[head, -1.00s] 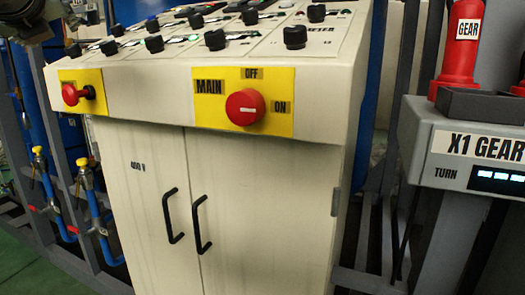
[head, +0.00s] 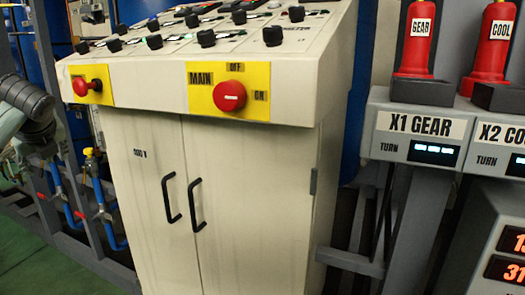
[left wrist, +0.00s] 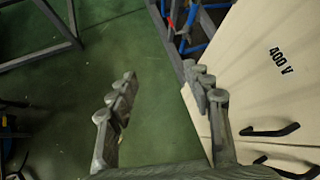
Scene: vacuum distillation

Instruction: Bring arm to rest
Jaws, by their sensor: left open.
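My left arm (head: 27,108) comes in at the left edge of the head view, beside the control cabinet; its fingers are hard to make out there. In the left wrist view my left gripper (left wrist: 165,88) is open and empty, its two fingers apart over green floor. The right finger overlaps the edge of the cabinet front in that view. No right arm shows.
The cream control cabinet (head: 150,210) has a red MAIN knob (head: 229,96), a red button (head: 80,87) and black door handles (head: 197,205). Blue pipes (head: 105,215) and grey frames stand at left. The X1 GEAR unit (head: 415,140) stands right. Green floor (left wrist: 150,135) is clear below the gripper.

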